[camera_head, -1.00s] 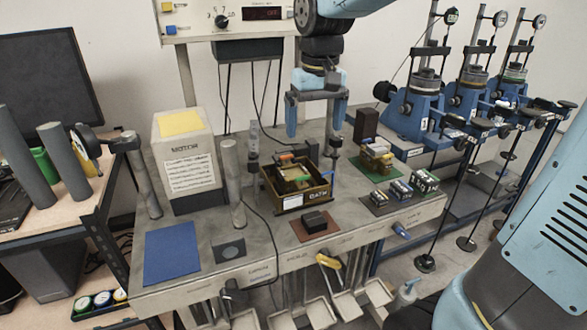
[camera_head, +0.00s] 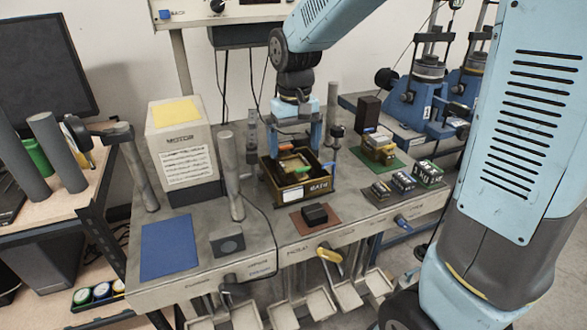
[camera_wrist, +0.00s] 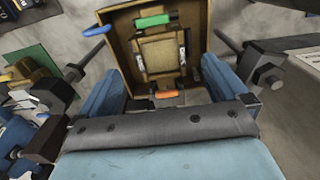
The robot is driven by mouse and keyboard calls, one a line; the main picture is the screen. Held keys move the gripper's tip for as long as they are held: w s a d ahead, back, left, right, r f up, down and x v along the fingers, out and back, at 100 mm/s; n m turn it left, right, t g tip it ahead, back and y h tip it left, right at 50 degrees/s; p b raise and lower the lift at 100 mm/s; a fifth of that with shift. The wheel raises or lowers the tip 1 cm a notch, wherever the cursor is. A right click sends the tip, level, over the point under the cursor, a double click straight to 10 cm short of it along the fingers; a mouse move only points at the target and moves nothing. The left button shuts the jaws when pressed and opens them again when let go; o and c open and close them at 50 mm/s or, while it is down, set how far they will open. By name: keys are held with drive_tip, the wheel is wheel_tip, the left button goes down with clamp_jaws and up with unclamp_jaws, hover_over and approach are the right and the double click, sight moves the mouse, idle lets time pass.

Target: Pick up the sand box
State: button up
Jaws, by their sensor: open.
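The sand box appears to be the tan-topped square block (camera_wrist: 161,53) inside an open brown bath box; it is partly visible in the head view (camera_head: 291,167). A green bar (camera_wrist: 153,20) lies along its far side in the wrist view, and an orange bar (camera_wrist: 165,94) lies along its near side. The bath box (camera_head: 317,188) stands on the bench with a label on its front. My gripper (camera_head: 302,150) is open above the bath box. In the wrist view, its blue fingers (camera_wrist: 162,76) stand apart on either side. I cannot tell whether they touch anything.
A grey post (camera_head: 231,175) and the motor box (camera_head: 184,160) stand left of the bath box. Small stacked pieces (camera_head: 379,148) sit on a green mat to the right. A dark block (camera_head: 315,213) lies in front on a brown mat. The blue mat (camera_head: 169,247) is bare.

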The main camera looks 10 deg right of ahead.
sight(294, 165)
drive_tip(key=shift+w+f, duration=0.2)
drive_tip(key=shift+f, duration=2.45)
drive_tip(key=shift+c, duration=0.5)
drive_tip(key=c, duration=1.6)
